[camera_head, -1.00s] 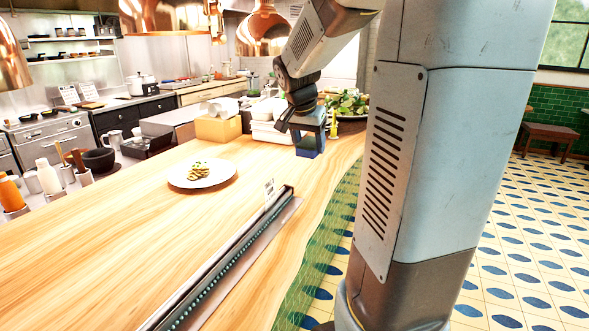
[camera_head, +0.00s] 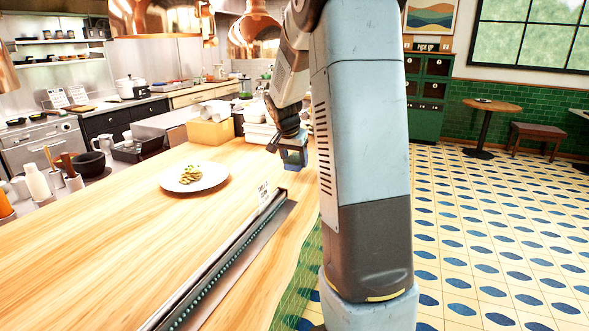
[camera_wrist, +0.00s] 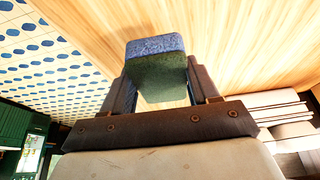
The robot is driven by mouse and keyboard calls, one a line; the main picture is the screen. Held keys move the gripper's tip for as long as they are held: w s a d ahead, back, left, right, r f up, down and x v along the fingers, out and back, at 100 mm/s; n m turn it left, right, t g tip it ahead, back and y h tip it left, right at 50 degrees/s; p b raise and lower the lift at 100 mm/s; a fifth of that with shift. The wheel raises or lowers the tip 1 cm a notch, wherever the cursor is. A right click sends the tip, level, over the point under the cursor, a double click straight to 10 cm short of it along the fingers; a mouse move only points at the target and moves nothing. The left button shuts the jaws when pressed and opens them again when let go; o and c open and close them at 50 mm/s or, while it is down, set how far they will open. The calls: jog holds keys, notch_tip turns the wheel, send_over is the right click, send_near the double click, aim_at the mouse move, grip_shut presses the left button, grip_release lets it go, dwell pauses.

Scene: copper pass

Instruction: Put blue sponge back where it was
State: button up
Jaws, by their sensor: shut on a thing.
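The blue sponge (camera_wrist: 156,62) is between the two fingers of my gripper (camera_wrist: 158,88) in the wrist view. Its top face is blue and its side looks dark green. In the head view my gripper (camera_head: 290,150) is over the far right part of the wooden counter (camera_head: 130,245), with the sponge (camera_head: 293,157) just under it. My gripper is shut on the sponge. I cannot tell whether the sponge touches the counter. My arm hides what lies to the right of it.
A white plate of food (camera_head: 212,179) lies on the counter. A yellow box (camera_head: 211,132) and white containers (camera_head: 258,132) stand behind my gripper. A metal ticket rail (camera_head: 225,262) runs along the counter's edge. Copper lamps (camera_head: 254,38) hang above. Tiled floor lies at right.

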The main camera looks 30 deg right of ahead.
jog(key=shift+w+d+f, duration=0.1)
jog(key=shift+w+f, duration=0.05)
jog(key=shift+f, duration=0.1)
jog(key=shift+w+f, duration=0.1)
jog(key=shift+f, duration=1.45)
jog(key=shift+f, duration=0.1)
jog(key=o, duration=1.1)
jog(key=v, duration=1.1)
jog(key=s+a+r+n+t+y, duration=0.1)
jog(key=s+a+r+n, duration=0.2)
jog(key=s+a, duration=0.35)
jog(key=s+a+r+n+y, duration=0.1)
jog(key=s+a+r+n, duration=0.2)
jog(key=s, duration=0.6)
jog(key=s+a+f+n+t+y, duration=0.1)
jog(key=s+a+n, duration=0.3)
jog(key=s, duration=1.1)
jog(key=a+f, duration=0.1)
jog(key=a, duration=0.2)
jog(key=shift+a+t, duration=0.2)
jog(key=shift+t, duration=0.2)
